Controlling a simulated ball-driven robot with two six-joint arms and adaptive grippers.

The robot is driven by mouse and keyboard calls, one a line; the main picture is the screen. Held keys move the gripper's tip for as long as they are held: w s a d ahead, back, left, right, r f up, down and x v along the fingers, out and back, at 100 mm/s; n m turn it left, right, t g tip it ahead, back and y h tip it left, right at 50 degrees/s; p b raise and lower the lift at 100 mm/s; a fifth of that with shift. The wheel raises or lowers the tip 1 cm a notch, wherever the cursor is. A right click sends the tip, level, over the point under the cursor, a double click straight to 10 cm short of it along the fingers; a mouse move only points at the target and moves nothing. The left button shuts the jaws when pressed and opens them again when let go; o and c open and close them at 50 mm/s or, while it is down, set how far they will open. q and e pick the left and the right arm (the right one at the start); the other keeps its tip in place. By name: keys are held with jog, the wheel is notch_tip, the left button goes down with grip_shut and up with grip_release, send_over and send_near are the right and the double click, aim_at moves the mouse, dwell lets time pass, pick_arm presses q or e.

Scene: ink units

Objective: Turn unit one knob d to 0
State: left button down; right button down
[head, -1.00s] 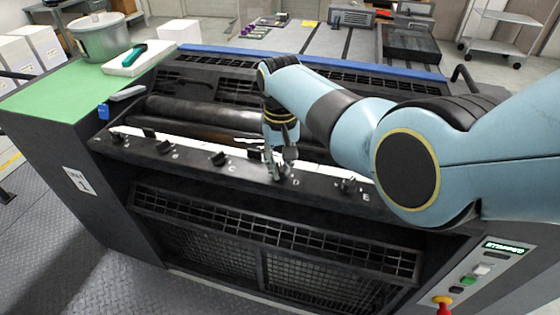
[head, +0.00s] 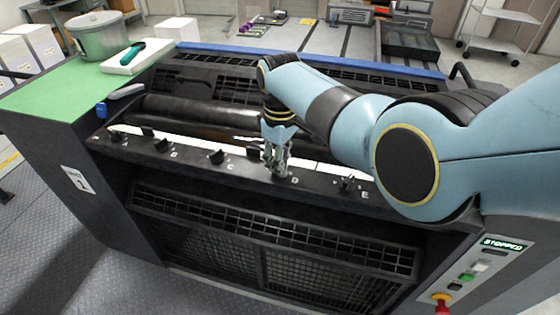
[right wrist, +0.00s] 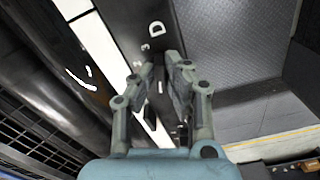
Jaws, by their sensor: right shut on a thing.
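Unit one is the dark machine with a "UNIT 1" label (head: 75,180) on its left side. Its front rail (head: 195,168) carries a row of black knobs lettered up to E. My right gripper (head: 277,172) is at knob D, next to the printed letter D, and is shut on the knob. The knob is mostly hidden by the fingers. The knob's pointer cannot be read. My left gripper is not in view.
Knob C (head: 216,157) and knob E (head: 346,184) stand on either side along the rail. Dark rollers (head: 205,113) lie behind it. A control panel reading STOPPED (head: 502,244), with a red button (head: 442,298), is at lower right. A green top (head: 50,93) holds a pot (head: 100,38).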

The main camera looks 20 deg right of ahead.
jog(key=shift+w+n, duration=0.1)
jog(key=shift+n, duration=0.2)
jog(key=c, duration=1.4)
grip_release()
notch_tip(320, 180, up, 12)
jog(key=shift+r, duration=0.1)
